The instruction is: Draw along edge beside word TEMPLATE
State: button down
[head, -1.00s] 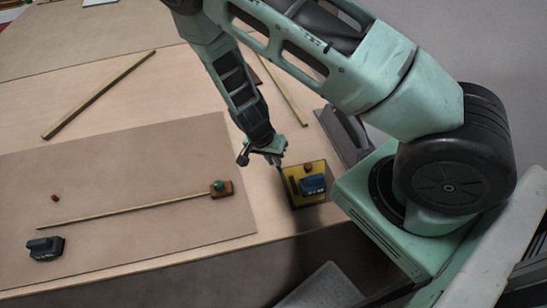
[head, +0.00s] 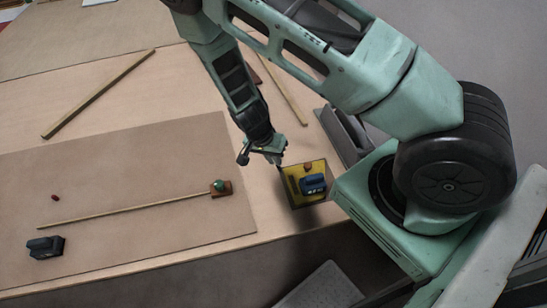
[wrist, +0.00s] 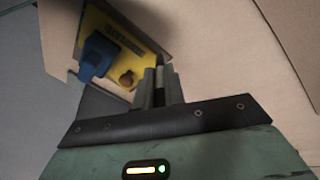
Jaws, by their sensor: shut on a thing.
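The yellow template (head: 292,197) lies on the bench near its right edge. A blue block (head: 313,184) and a small reddish-brown knob (head: 308,167) sit on it. In the wrist view the template (wrist: 92,22) shows beyond the fingers, with a dark strip of lettering (wrist: 125,38) too small to read, the blue block (wrist: 97,57) and the knob (wrist: 127,79). My gripper (head: 278,160) is just left of the template's upper left corner. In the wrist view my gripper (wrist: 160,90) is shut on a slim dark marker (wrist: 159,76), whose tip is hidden.
A large brown sheet (head: 120,170) covers the bench to the left. A thin batten (head: 130,212) lies on it, ending at a green-topped brown block (head: 221,188). A black block (head: 45,247) stands at lower left. Another batten (head: 98,94) lies farther back.

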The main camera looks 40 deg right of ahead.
jog(key=shift+f, duration=0.3)
dwell(0.8)
jog(key=shift+s, duration=0.15)
jog(key=shift+s+a, duration=0.3)
jog(key=shift+s, duration=0.25)
jog(key=shift+s, duration=0.1)
jog(key=shift+s+a, duration=0.3)
jog(key=shift+s, duration=0.25)
jog(key=shift+s, duration=0.2)
jog(key=shift+s+a, duration=0.25)
jog(key=shift+s, duration=0.25)
jog(key=shift+s+a, duration=0.3)
jog(key=shift+s, duration=0.4)
